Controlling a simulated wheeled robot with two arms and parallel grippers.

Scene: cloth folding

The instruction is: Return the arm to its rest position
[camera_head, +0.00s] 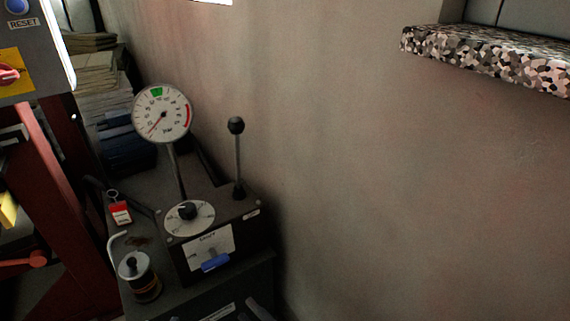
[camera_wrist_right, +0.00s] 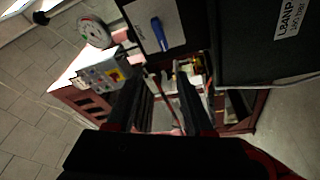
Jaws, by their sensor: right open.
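My right gripper (camera_wrist_right: 162,90) shows in the right wrist view, with its two dark fingers apart and a gap between them. I see nothing held in the gap; machine parts show beyond it. In the head view a small dark grey piece at the bottom edge may be part of my right gripper, but I cannot tell. My left gripper is in neither view.
A dark control box (camera_head: 222,228) carries a round gauge (camera_head: 162,113), a lever (camera_head: 237,155) and a blue handle (camera_head: 216,262). A red frame (camera_head: 75,190) stands left. A speckled ledge (camera_head: 490,55) juts out top right. The wall between is bare.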

